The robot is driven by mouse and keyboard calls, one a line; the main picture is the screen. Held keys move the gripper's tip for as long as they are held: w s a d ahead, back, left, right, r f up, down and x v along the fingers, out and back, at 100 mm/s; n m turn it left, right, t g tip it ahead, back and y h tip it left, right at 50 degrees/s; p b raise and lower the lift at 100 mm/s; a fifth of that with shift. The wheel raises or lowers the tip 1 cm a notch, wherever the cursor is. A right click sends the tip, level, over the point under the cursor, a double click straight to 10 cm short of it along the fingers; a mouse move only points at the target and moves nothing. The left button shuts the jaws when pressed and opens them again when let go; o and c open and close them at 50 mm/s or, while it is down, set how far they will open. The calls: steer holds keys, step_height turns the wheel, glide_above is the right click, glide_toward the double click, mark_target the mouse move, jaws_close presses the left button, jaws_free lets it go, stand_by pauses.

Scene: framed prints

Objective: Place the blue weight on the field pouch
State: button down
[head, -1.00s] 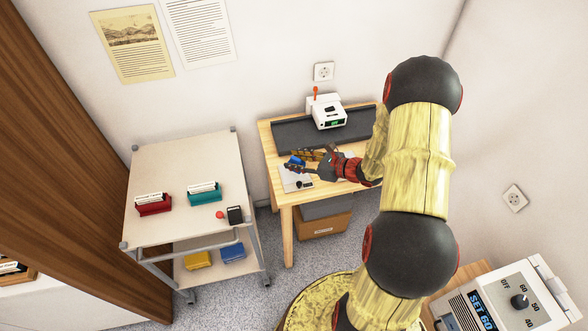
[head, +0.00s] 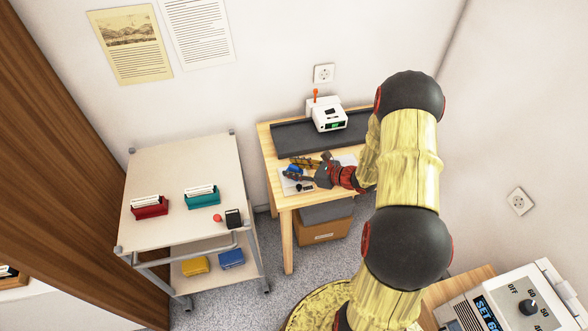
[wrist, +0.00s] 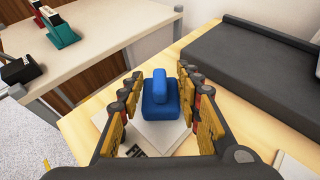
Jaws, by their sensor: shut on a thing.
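The blue weight (wrist: 161,97), a block with a raised grip on top, is between the fingers of my gripper (wrist: 160,88) in the wrist view. My gripper is shut on it. In the head view the weight (head: 294,169) shows as a small blue patch at the fingertips, over the left part of the wooden desk. A pale flat item (wrist: 152,137) with a dark marking lies under the weight in the wrist view; I cannot tell for sure whether it is the field pouch. Whether the weight touches it is unclear. My gripper (head: 306,166) partly hides this area in the head view.
The wooden desk (head: 281,187) carries a dark grey tray (head: 290,135) and a white device (head: 328,116) at the back. A cart (head: 170,170) to the left holds red and teal card holders and a black box. A floor gap separates cart and desk.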

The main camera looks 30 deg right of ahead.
steer(key=c, duration=1.3)
jaws_free()
steer(key=shift+o, duration=0.2)
